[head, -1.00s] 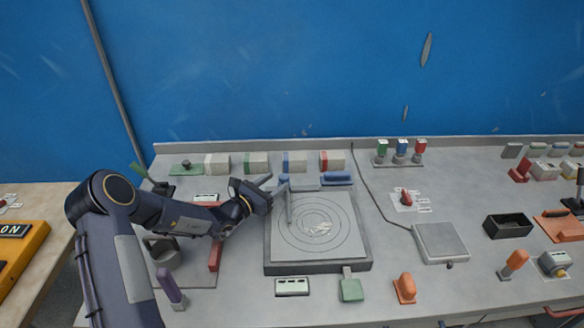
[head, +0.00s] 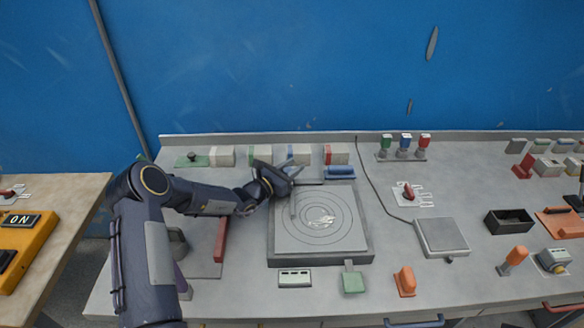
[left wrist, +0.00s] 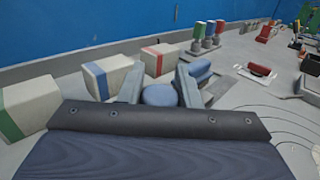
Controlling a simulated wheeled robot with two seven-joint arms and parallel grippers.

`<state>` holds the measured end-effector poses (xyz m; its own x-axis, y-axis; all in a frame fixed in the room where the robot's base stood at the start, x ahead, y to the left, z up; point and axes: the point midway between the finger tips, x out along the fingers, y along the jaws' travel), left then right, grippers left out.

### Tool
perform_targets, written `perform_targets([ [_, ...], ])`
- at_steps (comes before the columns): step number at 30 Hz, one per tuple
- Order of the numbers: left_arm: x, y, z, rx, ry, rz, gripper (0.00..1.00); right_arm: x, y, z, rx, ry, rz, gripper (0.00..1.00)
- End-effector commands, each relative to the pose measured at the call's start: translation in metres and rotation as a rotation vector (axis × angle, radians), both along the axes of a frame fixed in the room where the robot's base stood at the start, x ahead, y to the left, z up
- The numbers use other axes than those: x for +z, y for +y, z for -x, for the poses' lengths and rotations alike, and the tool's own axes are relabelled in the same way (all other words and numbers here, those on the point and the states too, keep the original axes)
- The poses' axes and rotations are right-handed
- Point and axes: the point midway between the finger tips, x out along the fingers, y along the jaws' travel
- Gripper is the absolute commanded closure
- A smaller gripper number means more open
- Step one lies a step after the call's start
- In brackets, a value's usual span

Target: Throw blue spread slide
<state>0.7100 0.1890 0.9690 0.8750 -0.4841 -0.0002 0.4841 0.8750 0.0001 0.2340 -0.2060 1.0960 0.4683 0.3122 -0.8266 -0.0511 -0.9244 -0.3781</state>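The blue slide handle (head: 340,172) is a bar at the back of the grey mould plate (head: 345,257), right of my left gripper. It also shows in the left wrist view (left wrist: 199,70), beyond the right finger. My left gripper (head: 296,168) is open above the plate's back left corner. In the left wrist view a round blue knob (left wrist: 160,95) appears between its open fingers; I cannot tell whether they touch it. The hand hides this knob in the head view. My right gripper is not in view.
Striped blocks stand along the back, including a red-striped one (head: 337,154). Green, blue and red capped dispensers (head: 405,147) stand right of them. A red lever (head: 408,192), a grey pad (head: 441,236) and a black tray (head: 508,221) lie to the right.

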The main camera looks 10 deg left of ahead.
Motion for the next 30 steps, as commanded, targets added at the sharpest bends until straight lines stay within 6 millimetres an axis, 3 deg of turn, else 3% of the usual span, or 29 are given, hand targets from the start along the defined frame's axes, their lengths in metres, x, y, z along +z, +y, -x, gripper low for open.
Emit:
perform_targets([
  [5, 0.000, 0.000, 0.000, 0.000, 0.000, 0.000, 1.00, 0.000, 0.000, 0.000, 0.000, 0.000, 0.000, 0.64],
  [10, -0.001, 0.005, 0.001, 0.002, 0.000, -0.001, 1.00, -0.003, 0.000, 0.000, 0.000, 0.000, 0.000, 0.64],
  [19, -0.002, 0.057, 0.016, 0.003, -0.003, -0.001, 1.00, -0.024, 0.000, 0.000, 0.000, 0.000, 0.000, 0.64],
  [29, 0.000, 0.064, 0.018, 0.003, 0.001, 0.000, 1.00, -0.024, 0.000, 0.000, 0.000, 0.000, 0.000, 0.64],
  [30, 0.000, 0.064, 0.018, 0.004, 0.000, -0.001, 0.69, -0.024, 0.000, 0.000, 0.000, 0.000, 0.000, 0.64],
])
